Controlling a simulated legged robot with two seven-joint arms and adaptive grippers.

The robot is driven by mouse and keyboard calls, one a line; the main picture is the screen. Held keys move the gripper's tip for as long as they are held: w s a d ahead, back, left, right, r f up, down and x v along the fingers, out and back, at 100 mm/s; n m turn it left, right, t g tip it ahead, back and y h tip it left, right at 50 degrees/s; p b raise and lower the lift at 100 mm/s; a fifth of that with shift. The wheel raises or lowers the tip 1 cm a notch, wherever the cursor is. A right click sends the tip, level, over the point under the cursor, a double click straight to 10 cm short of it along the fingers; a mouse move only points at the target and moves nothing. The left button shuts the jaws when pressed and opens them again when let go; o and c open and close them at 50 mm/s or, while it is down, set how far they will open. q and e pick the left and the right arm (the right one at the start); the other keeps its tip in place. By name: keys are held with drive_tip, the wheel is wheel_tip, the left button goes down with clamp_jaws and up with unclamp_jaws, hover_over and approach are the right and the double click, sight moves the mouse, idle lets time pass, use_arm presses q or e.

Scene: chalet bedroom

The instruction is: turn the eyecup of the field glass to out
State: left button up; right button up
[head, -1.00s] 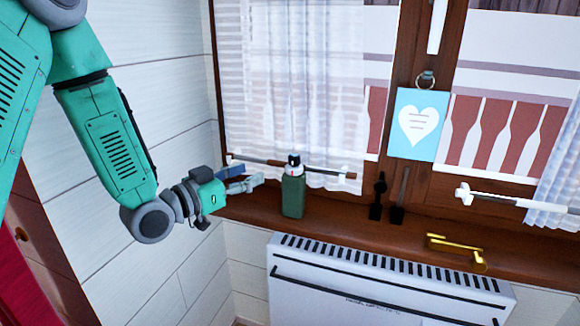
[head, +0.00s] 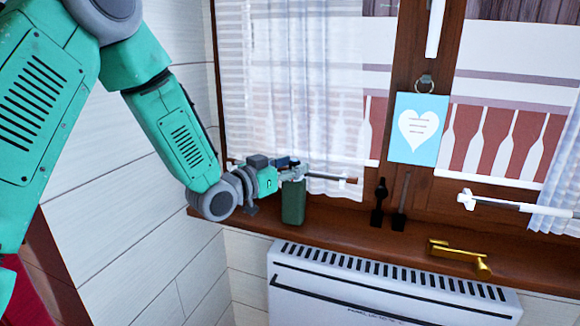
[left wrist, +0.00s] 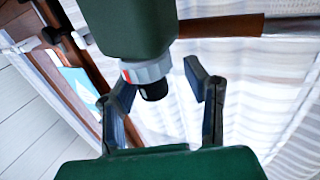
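The field glass (head: 293,203) stands upright on the window sill, with a dark green body. In the left wrist view it appears upside down, with its body (left wrist: 128,28), a pale grey ring (left wrist: 148,70) bearing a red mark, and a black eyecup (left wrist: 153,91). My left gripper (head: 292,171) is at the top of the field glass and hides most of the eyecup in the head view. In the left wrist view its fingers (left wrist: 160,82) are apart, one on each side of the eyecup. A gap shows at the right finger; contact at the left finger is unclear. My right gripper is not in view.
A white heater (head: 390,285) stands below the wooden sill (head: 345,222). On the sill are two dark upright items (head: 379,200) and a brass-coloured handle-like piece (head: 458,256). A blue heart card (head: 418,128) hangs on the window frame. A curtain (head: 295,90) hangs behind the gripper.

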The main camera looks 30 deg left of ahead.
use_arm(q)
drive_tip(key=shift+w+d+r, duration=0.1)
drive_tip(key=shift+d+r, duration=0.1)
drive_tip(key=shift+d, duration=0.35)
drive_tip(key=shift+d+r, duration=0.2)
drive_tip(key=shift+d, duration=0.35)
clamp_jaws()
drive_tip(key=shift+a+f+y, duration=0.15)
drive_tip(key=shift+a+f, duration=0.05)
drive_tip(key=shift+a, duration=0.5)
drive_tip(key=shift+a+f+y, duration=0.15)
drive_tip(key=shift+a+f, duration=0.05)
drive_tip(key=shift+a, duration=0.45)
drive_tip(key=shift+d+r+n+y, duration=0.15)
drive_tip(key=shift+d+n+y, duration=0.35)
drive_tip(key=shift+d, duration=0.45)
drive_tip(key=shift+n+y, duration=0.5)
drive_tip(key=shift+y, duration=0.4)
drive_tip(key=shift+a+n+y, duration=0.6)
drive_tip(key=shift+n+y, duration=0.1)
drive_tip(key=shift+y, duration=0.3)
drive_tip(key=shift+d, duration=0.3)
drive_tip(key=shift+a, duration=0.15)
